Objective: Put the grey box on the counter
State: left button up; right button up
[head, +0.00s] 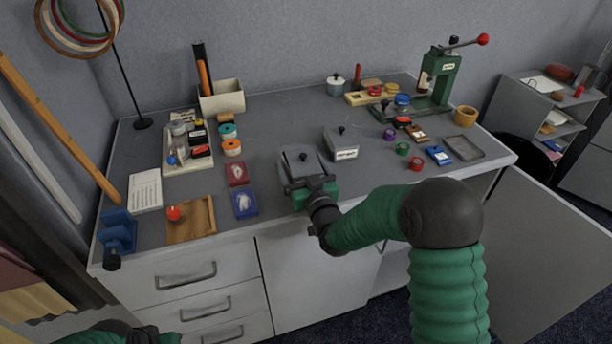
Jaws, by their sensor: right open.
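A dark grey box (301,156) with a small black knob on its lid sits on the grey counter (275,115), near the front edge in the middle. My right gripper (306,174) is open at the near side of this box, its fingers around or just above it; I cannot tell whether they touch. The hand hides the box's near side. A second, lighter grey box (341,142), with a black knob and a white label, stands just right of it on the counter. Only part of my left arm shows at the bottom left; its gripper is out of view.
Red and blue cases (245,204) and a wooden tray (192,220) lie left of my right gripper. Small coloured spools (402,148) and a green press (437,85) stand to the right. An open cabinet door (540,235) juts out at the right front.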

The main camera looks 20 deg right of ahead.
jog(key=s+p, duration=0.1)
jog(key=s, duration=1)
jog(key=shift+s+d, duration=0.2)
